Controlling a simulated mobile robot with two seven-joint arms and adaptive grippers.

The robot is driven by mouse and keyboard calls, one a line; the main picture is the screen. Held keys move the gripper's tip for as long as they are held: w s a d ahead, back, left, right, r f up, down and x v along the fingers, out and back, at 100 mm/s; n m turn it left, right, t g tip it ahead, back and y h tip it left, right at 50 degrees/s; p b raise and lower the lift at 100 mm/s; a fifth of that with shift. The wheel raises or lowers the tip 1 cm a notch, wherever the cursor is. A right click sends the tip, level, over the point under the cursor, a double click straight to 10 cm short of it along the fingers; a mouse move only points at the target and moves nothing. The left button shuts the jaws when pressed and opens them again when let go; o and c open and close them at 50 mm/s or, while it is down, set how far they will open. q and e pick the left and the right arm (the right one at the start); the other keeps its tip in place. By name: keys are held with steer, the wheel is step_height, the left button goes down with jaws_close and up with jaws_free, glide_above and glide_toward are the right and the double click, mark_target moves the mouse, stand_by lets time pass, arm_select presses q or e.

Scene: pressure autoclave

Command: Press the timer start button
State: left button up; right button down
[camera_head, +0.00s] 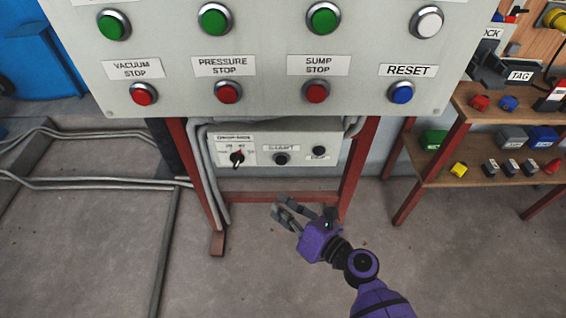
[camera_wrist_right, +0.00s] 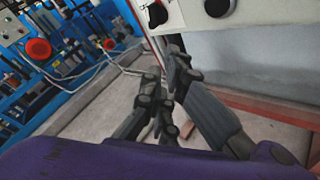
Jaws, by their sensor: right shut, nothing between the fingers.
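A small pale control box (camera_head: 262,170) hangs under the big panel. It carries a black selector knob (camera_head: 237,158) at left, a black button (camera_head: 281,158) under a blurred label that seems to read START, and another black button (camera_head: 319,152) at right. My right gripper (camera_head: 279,208) is below the box, apart from it, shut and empty, with its fingers pointing up and left. In the right wrist view my right gripper's fingers (camera_wrist_right: 167,82) are just below the edge of the box (camera_wrist_right: 179,18); a dark round control shows there (camera_wrist_right: 157,14). My left gripper is not in view.
The big grey panel (camera_head: 270,90) overhangs the box, with green, red, white and blue buttons. Red frame legs (camera_head: 355,170) flank the box, and grey conduits (camera_head: 204,175) run down its left side. A wooden shelf (camera_head: 480,170) stands at right.

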mark_target(281, 161)
stand_by(0.3)
steer(key=w+b, duration=0.2)
steer(key=w, duration=0.6)
steer(key=shift+w, duration=0.35)
stand_by(0.4)
stand_by(0.6)
steer(key=shift+w, duration=0.1)
